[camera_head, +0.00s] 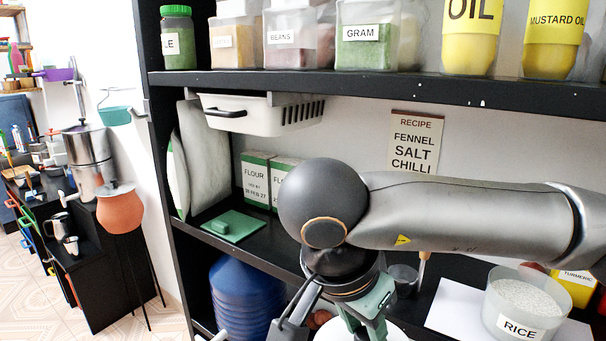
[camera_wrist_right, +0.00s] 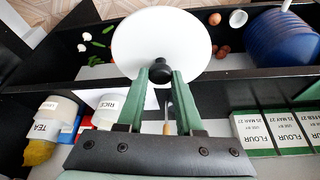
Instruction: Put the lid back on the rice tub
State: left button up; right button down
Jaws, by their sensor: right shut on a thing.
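The rice tub (camera_head: 525,308) is a clear round tub labelled RICE, open at the top with white rice showing inside. It stands at the right of the shelf and also shows in the right wrist view (camera_wrist_right: 107,108). My right gripper (camera_wrist_right: 160,74) is shut on the black knob of a round white lid (camera_wrist_right: 150,35). In the head view my right gripper (camera_head: 368,325) is at the bottom middle, left of the tub and apart from it. Only a sliver of the lid (camera_head: 398,334) shows there. My left gripper is not in view.
Flour boxes (camera_head: 256,178) and a green square lid (camera_head: 233,225) are further left. The upper shelf (camera_head: 340,84) overhangs.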

jog(key=w+d+n+t+y+p, duration=0.1)
jog(key=d+n+p, duration=0.3)
jog(key=d, duration=0.8)
jog(key=shift+d+n+y, duration=0.15)
jog(key=shift+n+y, duration=0.25)
jog(key=shift+n, duration=0.6)
jog(key=shift+s, duration=0.1)
jog(key=shift+r, duration=0.1)
dwell(0.8)
notch_tip(320, 180, down, 12)
jog(key=s+n+y, duration=0.1)
jog(key=s+n, duration=0.1)
jog(key=n, duration=0.1)
jog(key=shift+d, duration=0.15)
